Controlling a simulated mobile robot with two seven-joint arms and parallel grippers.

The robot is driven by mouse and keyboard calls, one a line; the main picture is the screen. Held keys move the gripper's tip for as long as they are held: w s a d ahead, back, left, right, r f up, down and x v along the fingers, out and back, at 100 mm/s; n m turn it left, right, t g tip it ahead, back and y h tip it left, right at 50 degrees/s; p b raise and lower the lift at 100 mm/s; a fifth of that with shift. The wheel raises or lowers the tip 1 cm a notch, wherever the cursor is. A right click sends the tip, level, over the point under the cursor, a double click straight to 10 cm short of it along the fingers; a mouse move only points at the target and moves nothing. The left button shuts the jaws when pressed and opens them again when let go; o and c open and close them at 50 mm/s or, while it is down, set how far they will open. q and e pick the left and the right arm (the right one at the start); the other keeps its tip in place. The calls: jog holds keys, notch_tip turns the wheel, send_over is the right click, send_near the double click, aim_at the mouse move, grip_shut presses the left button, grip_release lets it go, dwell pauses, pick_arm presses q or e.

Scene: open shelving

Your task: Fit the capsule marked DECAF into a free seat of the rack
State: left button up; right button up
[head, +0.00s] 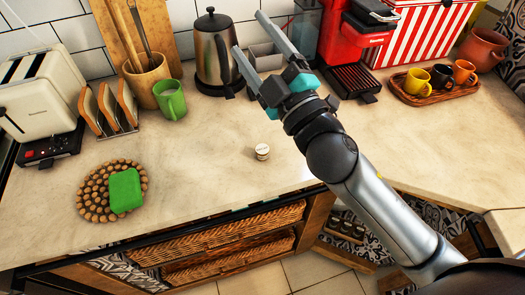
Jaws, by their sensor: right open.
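A small round pale capsule (262,152) stands alone on the counter; its top mark is too small to read. A wooden rack-like holder (345,240) with several small round items shows low down, below the counter edge and left of my forearm; I cannot tell which seats are free. My right gripper (250,33) is open and empty, with its fingers pointing to the upper left over the back of the counter, well beyond the capsule and apart from it. My left gripper is not in view.
A steel kettle (213,52) stands left of my right gripper, and a red coffee machine (345,40) right of it. A grey divided box (264,58) is partly hidden behind the fingers. A green mug (171,100) and trivet (88,203) are left. The counter around the capsule is clear.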

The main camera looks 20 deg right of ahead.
jog(key=s+a+r+n+g+y, duration=0.25)
jog(key=a+n+g+y, duration=0.4)
jog(key=n, duration=0.55)
jog(key=s+a+r+n+g+y, duration=0.1)
jog(key=s+a+n+g+y, duration=0.45)
jog(key=n, duration=0.65)
jog(key=n+g+h, duration=0.6)
jog(key=n+h, duration=0.1)
jog(key=h, duration=0.8)
send_near(263, 149)
jog(key=f, duration=0.1)
jog(key=w+f+b, duration=0.1)
jog(key=f, duration=0.1)
jog(key=shift+w+f, duration=0.1)
jog(key=shift+w, duration=0.1)
jog(key=shift+s+a+b+x, duration=0.1)
jog(key=shift+a+b+x, duration=0.05)
jog(key=shift+x, duration=0.75)
jog(key=shift+s+a+b+x, duration=0.1)
jog(key=shift+a+b+x, duration=0.05)
jog(key=shift+x, duration=0.8)
jog(key=shift+s+a+b+x, duration=0.1)
jog(key=shift+a+b+x, duration=0.05)
jog(key=shift+x, duration=0.75)
